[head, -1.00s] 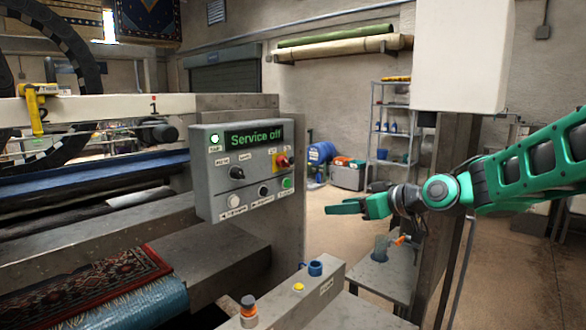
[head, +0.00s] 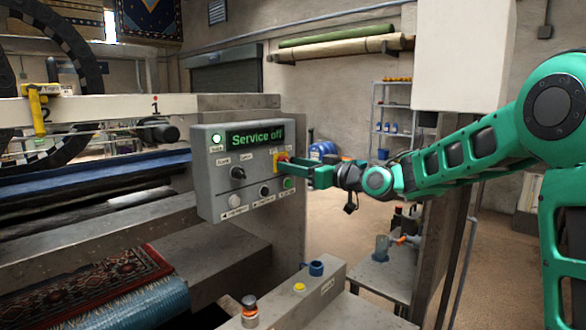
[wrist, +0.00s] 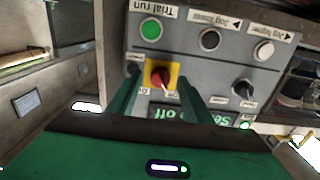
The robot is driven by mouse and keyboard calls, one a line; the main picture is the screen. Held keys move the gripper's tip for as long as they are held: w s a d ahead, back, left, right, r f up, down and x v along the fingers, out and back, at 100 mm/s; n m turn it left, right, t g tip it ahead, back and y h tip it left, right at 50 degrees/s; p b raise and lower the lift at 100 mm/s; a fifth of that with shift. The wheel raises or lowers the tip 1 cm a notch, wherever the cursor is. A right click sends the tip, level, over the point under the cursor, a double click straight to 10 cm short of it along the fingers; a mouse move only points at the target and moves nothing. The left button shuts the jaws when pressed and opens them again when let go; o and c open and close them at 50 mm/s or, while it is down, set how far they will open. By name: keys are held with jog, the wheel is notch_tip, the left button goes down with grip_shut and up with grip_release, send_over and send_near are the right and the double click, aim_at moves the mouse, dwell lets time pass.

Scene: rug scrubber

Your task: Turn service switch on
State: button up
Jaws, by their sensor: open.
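The service switch, a red rotary knob on a yellow plate, is on the right part of the grey control panel (head: 222,192); in the wrist view the knob (wrist: 161,79) is plain, in an upside-down picture. The green display (head: 255,137) reads "Service off". My gripper (head: 288,168) is at the panel's right side, in front of the switch and partly hiding it in the head view. In the wrist view its two green fingers (wrist: 156,84) are apart, one on each side of the red knob. I cannot tell whether they touch it.
Beside the switch are a green button (wrist: 151,30) and black knobs (wrist: 243,89). Below the panel, a ledge (head: 290,308) carries a blue ring and buttons. A white box (head: 460,55) on a post stands to the right. A rug (head: 105,285) lies at the lower left.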

jog(key=shift+w+a, duration=0.5)
jog(key=shift+a, duration=0.05)
jog(key=shift+c, duration=0.6)
